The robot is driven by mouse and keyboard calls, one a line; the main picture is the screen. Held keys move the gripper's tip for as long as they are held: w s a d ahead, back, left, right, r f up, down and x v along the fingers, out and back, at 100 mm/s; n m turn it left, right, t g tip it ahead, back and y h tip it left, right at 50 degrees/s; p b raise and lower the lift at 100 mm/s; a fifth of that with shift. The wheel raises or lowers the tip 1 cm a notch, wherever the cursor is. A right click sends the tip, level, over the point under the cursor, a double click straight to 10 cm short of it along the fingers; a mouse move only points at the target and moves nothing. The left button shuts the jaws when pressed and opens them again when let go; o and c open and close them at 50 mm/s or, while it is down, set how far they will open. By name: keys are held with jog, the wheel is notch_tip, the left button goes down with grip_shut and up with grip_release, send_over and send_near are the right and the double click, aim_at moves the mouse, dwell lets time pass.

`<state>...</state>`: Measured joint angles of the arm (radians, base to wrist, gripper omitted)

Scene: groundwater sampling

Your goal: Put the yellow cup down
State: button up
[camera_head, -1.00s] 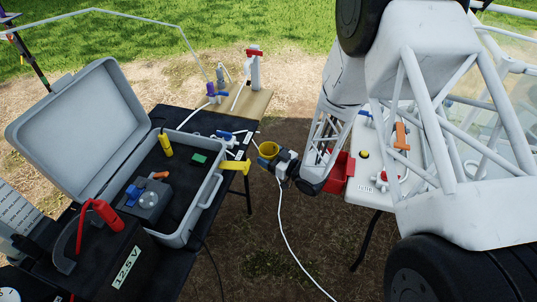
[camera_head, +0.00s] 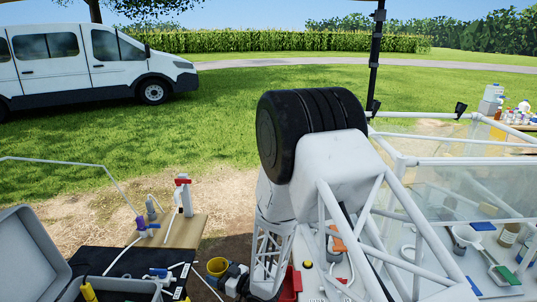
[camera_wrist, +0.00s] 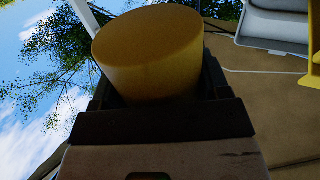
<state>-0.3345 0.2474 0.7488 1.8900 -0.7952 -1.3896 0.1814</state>
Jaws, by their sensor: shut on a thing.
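The yellow cup (camera_head: 217,266) is upright at the end of my arm in the head view, low and left of centre, just right of the dark table. My gripper (camera_head: 229,274) is shut on it and holds it over the gap between the tables, clear of any surface. In the wrist view the cup (camera_wrist: 150,52) fills the upper middle, between the dark fingers of my gripper (camera_wrist: 160,90). The inside of the cup is hidden in the wrist view.
A dark table (camera_head: 110,262) with a grey case (camera_head: 30,255) stands at lower left. A wooden board (camera_head: 186,230) with a red-handled tap (camera_head: 183,195) is behind it. A red container (camera_head: 290,284) is right of my gripper. A clear-walled enclosure (camera_head: 450,185) is at right.

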jog(key=w+d+r+m+t+h, duration=0.7)
jog(key=w+d+r+t+h, duration=0.1)
jog(key=w+d+r, duration=0.8)
jog(key=w+d+r+m+t+h, duration=0.1)
jog(key=w+d+r+m+h, duration=0.1)
jog(key=d+r, duration=0.4)
jog(key=w+d+r+m+t+h, duration=0.1)
jog(key=w+d+r+m+h, duration=0.2)
jog(key=d, duration=1)
notch_tip(320, 180, up, 3)
jog(key=h, duration=0.3)
jog(key=shift+d+r+m, duration=0.2)
jog(key=shift+d+m, duration=0.1)
jog(key=shift+m, duration=0.1)
jog(key=shift+a, duration=0.1)
